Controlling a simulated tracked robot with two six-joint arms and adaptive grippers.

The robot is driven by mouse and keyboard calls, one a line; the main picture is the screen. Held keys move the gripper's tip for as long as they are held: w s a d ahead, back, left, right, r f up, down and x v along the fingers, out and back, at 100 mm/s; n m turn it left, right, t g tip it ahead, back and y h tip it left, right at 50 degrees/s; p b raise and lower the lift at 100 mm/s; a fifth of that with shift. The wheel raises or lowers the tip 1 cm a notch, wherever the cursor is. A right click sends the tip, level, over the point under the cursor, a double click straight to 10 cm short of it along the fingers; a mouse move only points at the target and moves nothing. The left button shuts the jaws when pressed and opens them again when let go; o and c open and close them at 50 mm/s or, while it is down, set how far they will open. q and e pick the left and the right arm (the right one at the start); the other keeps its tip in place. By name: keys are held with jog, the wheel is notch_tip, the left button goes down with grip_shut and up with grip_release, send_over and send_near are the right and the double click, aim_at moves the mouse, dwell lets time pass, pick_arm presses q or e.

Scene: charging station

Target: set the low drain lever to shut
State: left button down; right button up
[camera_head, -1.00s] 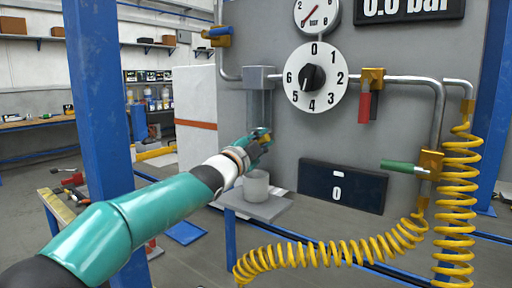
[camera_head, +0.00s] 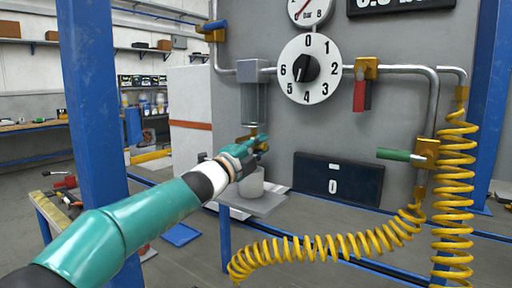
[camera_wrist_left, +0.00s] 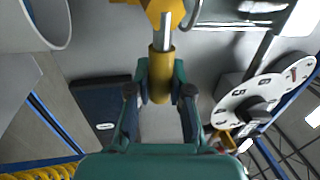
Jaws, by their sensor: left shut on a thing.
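The low drain lever has a yellow grip (camera_wrist_left: 162,75) on a metal rod, joined to a brass-coloured valve body (camera_wrist_left: 160,10) in the left wrist view. In the head view the valve body (camera_head: 253,131) sits under the clear filter bowl (camera_head: 253,104). My left gripper (camera_head: 262,144) is at the lever, just above the grey cup (camera_head: 251,184). In the left wrist view its fingers (camera_wrist_left: 161,88) are shut on the yellow grip, one on each side. The fingers mostly hide the lever in the head view. My right gripper is not in view.
The cup stands on a small grey shelf (camera_head: 262,205) close under the gripper. Right of it are a dark display (camera_head: 338,182), a dial (camera_head: 309,92), a red lever (camera_head: 360,96), a green lever (camera_head: 395,154) and a yellow coiled hose (camera_head: 330,248). A blue post (camera_head: 90,110) stands at left.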

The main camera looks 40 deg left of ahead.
pick_arm(q)
jog(key=shift+w+f, duration=0.1)
jog(key=shift+f, duration=0.3)
jog(key=c, duration=1)
grip_release()
jog(key=shift+r, duration=0.15)
jog(key=shift+c, duration=0.2)
jog(key=shift+s+r, duration=0.15)
jog(key=shift+s, duration=0.05)
jog(key=v, duration=1.2)
